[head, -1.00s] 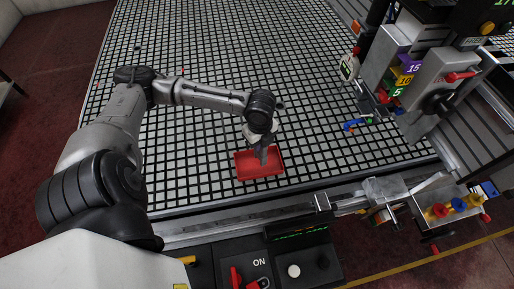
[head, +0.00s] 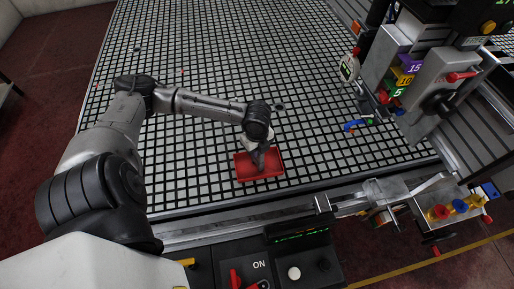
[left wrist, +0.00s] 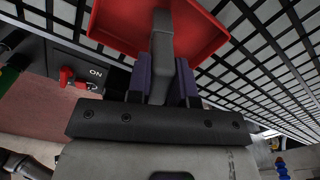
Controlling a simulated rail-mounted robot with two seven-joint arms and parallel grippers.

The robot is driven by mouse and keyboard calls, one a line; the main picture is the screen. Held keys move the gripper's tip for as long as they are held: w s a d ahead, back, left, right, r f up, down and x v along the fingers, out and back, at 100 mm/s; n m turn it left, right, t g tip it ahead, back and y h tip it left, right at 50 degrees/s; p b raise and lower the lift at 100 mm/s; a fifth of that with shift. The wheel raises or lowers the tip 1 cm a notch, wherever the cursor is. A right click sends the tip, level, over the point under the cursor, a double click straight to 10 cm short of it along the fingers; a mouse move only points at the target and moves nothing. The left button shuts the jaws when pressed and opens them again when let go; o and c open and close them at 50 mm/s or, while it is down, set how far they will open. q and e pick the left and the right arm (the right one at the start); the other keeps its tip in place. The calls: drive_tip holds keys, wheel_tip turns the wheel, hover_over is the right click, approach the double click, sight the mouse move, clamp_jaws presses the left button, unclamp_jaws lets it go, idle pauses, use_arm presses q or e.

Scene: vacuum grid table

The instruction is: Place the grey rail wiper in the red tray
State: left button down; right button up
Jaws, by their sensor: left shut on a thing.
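The red tray (head: 274,174) lies on the grid table near its front edge. It also shows at the top of the left wrist view (left wrist: 206,36). My left gripper (head: 260,158) points down into the tray area from above. In the left wrist view its purple-padded fingers (left wrist: 162,78) are shut on the grey rail wiper (left wrist: 161,38). The wiper's far end reaches over the tray floor. I cannot tell whether it touches the floor. In the head view the gripper mostly hides the wiper. My right gripper is not in view.
A small blue-handled item (head: 353,125) lies on the grid to the right of the tray. A machine head with coloured number labels (head: 404,81) stands further right. A metal rail and a control panel (head: 302,262) run along the front. The grid behind the tray is mostly clear.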

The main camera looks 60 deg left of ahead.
use_arm(q)
drive_tip(key=c, duration=1)
unclamp_jaws()
drive_tip(key=shift+r, duration=0.4)
wheel_tip(320, 180, up, 11)
drive_tip(key=p, duration=0.2)
drive_tip(key=s+d+f+n+t+h, duration=0.2)
drive_tip(key=s+d+f+n, duration=0.2)
drive_tip(key=d+f, duration=0.85)
drive_tip(key=s+d+n, duration=0.2)
drive_tip(key=s+n, duration=0.1)
drive_tip(key=s+d+f+n+t+y, duration=0.1)
drive_tip(key=s+d+n, duration=0.1)
drive_tip(key=s+n, duration=0.1)
drive_tip(key=s+d+f+n, duration=0.1)
drive_tip(key=s+d+n, duration=0.2)
drive_tip(key=n, duration=0.1)
drive_tip(key=shift+s+d+t+y, duration=0.1)
drive_tip(key=shift+s+t+y, duration=0.2)
drive_tip(key=shift+y, duration=0.1)
